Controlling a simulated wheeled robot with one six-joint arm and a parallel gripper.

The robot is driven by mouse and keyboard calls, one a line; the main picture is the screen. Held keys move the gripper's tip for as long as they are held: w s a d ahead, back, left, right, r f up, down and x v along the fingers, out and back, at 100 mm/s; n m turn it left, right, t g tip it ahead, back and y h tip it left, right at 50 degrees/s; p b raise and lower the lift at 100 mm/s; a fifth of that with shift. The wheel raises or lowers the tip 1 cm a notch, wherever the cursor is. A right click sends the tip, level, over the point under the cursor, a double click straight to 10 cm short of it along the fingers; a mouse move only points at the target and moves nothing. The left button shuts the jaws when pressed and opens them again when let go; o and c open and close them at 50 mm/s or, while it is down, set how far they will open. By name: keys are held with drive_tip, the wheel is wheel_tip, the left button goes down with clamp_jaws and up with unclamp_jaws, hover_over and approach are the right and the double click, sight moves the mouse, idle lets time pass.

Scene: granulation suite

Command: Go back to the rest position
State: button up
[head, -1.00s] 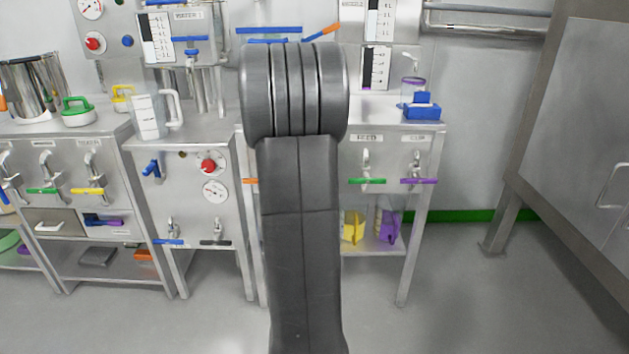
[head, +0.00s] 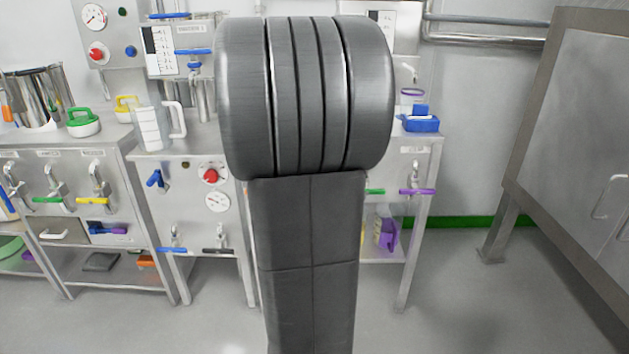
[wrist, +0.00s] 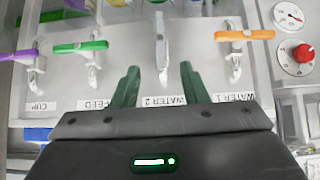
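My gripper (wrist: 160,67) shows in the wrist view with its two dark green fingers apart and nothing between them. Behind the gap is a tap with a pale grey handle (wrist: 161,32) on a steel panel, apart from the fingers as far as I can tell. The panel's labels look upside down in this view. In the head view my raised arm fills the middle, and my gripper is hidden behind it.
The wrist view shows taps with purple (wrist: 18,54), green (wrist: 81,46) and orange (wrist: 245,35) handles, and a red knob (wrist: 302,53). A steel cabinet (head: 585,130) stands right. The floor (head: 450,310) in front is clear.

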drive_tip(key=shift+f, duration=0.1)
drive_tip(key=b+x, duration=0.4)
drive_tip(key=x, duration=1)
drive_tip(key=shift+s, duration=0.1)
drive_tip(key=p+v, duration=0.4)
drive_tip(key=v, duration=1)
drive_tip(key=b+x, duration=0.4)
drive_tip(key=x, duration=0.9)
drive_tip(key=shift+w+f, duration=0.2)
drive_tip(key=shift+w+r+p, duration=0.15)
drive_tip(key=shift+w+p, duration=0.1)
drive_tip(key=shift+p, duration=0.35)
drive_tip(key=shift+r+p, duration=0.1)
drive_tip(key=shift+p, duration=0.8)
drive_tip(key=m+y+p, duration=0.1)
drive_tip(key=y+p, duration=0.1)
drive_tip(key=p, duration=1)
